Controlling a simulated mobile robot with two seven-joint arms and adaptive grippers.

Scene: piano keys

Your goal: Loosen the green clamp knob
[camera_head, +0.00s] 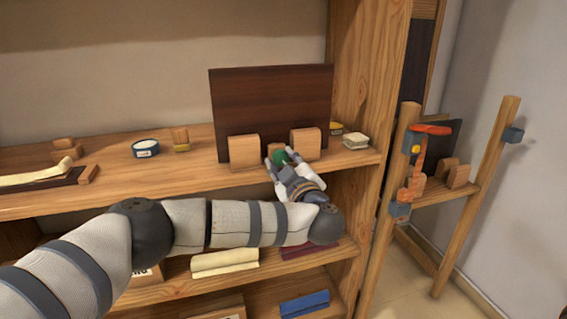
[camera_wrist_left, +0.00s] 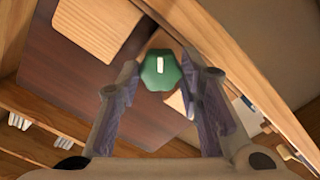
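The green knob (camera_head: 280,157) sits at the front of a small wooden block between two larger wooden blocks, near the shelf's front edge. In the left wrist view the knob (camera_wrist_left: 160,72) is a green, lobed shape with a white mark running along the picture's vertical. My left gripper (camera_head: 279,164) reaches it from the front. In the left wrist view the fingers of my left gripper (camera_wrist_left: 159,80) are apart, one on each side of the knob, with small gaps showing. How deep the tips reach around it is unclear. My right gripper is not in view.
A dark brown board (camera_head: 270,105) stands upright behind the wooden blocks (camera_head: 244,149). A white-topped tin (camera_head: 145,148) and a cream stack (camera_head: 355,141) are on the same shelf. A wooden stand (camera_head: 455,206) with an orange-handled item (camera_head: 431,130) is to the right.

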